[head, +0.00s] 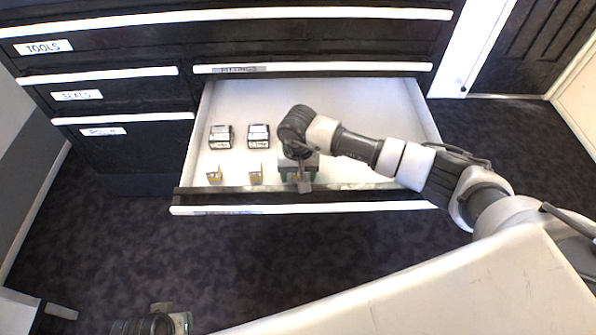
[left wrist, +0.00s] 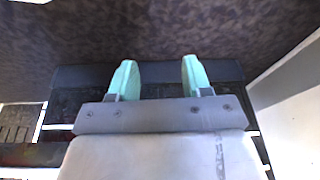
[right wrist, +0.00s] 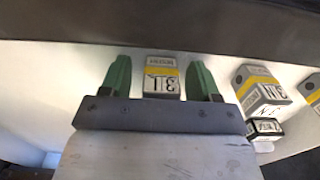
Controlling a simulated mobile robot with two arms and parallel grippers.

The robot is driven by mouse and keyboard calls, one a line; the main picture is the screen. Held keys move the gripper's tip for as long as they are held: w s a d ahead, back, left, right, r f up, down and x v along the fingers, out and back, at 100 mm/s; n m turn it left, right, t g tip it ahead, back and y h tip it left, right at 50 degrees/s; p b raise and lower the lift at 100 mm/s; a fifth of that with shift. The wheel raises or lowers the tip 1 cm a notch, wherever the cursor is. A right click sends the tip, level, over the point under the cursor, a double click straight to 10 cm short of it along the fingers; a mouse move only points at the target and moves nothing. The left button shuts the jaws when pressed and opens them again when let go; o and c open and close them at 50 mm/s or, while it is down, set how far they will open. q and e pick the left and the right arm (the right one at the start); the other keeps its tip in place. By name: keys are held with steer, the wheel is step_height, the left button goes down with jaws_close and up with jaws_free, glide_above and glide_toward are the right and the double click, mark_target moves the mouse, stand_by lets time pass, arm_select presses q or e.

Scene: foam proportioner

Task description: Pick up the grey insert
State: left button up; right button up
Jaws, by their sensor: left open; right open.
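The grey insert (right wrist: 161,84), a small grey block with a yellow band and a white label, shows in the right wrist view. It lies between the two green fingers of my right gripper (right wrist: 159,80), with a gap on each side. That gripper is open. In the head view my right gripper (head: 299,178) is inside the open drawer near its front wall, and the arm hides the insert there. My left gripper (left wrist: 154,80) is open and empty, over the dark floor; only part of it shows at the bottom of the head view.
The white drawer (head: 350,98) is pulled out from the black cabinet (head: 120,160). Two similar yellow-banded blocks (head: 256,174) (head: 214,174) stand left of my right gripper. Behind them are two black-and-white blocks (head: 258,136) (head: 220,136). The drawer's front wall (head: 225,197) is close.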

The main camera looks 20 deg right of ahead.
steer(key=shift+c, duration=0.4)
steer(key=c, duration=1)
steer(key=shift+o, duration=0.2)
steer(key=shift+r, duration=0.1)
